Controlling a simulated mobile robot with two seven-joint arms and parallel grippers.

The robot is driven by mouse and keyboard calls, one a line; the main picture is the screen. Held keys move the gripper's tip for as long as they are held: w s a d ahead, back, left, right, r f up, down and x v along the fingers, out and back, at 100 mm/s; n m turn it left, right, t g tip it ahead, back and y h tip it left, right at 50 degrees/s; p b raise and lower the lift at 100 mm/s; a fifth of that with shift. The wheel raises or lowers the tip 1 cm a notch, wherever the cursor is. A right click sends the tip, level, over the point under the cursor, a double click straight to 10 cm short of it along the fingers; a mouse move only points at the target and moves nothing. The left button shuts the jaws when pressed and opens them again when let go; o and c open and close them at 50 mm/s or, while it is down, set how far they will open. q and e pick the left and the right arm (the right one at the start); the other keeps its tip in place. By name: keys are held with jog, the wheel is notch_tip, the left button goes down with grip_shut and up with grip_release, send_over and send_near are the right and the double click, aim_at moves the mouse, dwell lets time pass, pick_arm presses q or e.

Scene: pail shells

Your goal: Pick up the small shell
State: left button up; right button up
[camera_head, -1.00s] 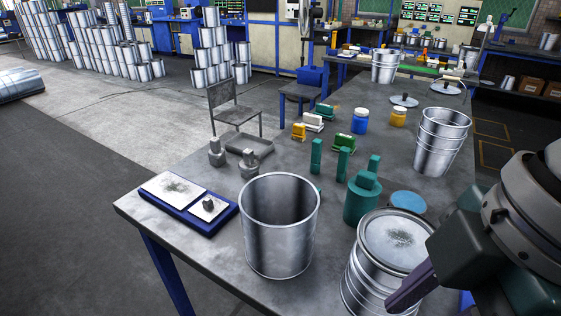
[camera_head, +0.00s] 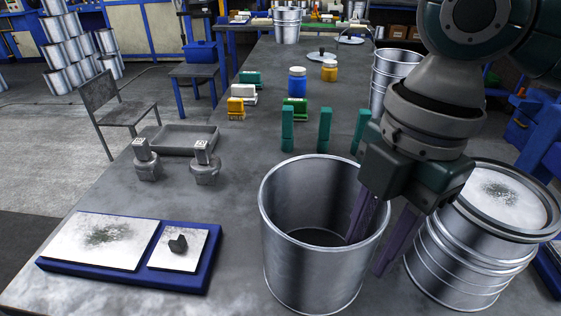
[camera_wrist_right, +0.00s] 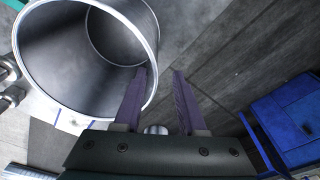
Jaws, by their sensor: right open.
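An open metal shell (camera_head: 312,262), a bare cylinder with a dark inside, stands upright on the table in the middle front; I take it as the small shell. It also shows in the right wrist view (camera_wrist_right: 38,65). My right gripper (camera_head: 366,256) is open at the shell's right side, pointing down. One finger overlaps the opening and the other is outside the right wall, so the rim appears to lie between them. The right wrist view also shows the gripper (camera_wrist_right: 159,71) with the rim by its left finger; contact cannot be told. My left gripper is out of view.
A lidded pail (camera_head: 465,255) stands close on the right. A blue tray (camera_head: 195,278) with two white plates lies at the left. Grey weights (camera_head: 205,165), green posts (camera_head: 325,130) and another open pail (camera_head: 392,70) stand behind. Bare table lies left of the shell.

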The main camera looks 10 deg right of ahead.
jog(key=f, duration=0.5)
jog(key=shift+w+a+f, duration=0.25)
jog(key=shift+a+f, duration=0.05)
grip_shut()
jog(key=shift+r, duration=0.1)
dwell(1.0)
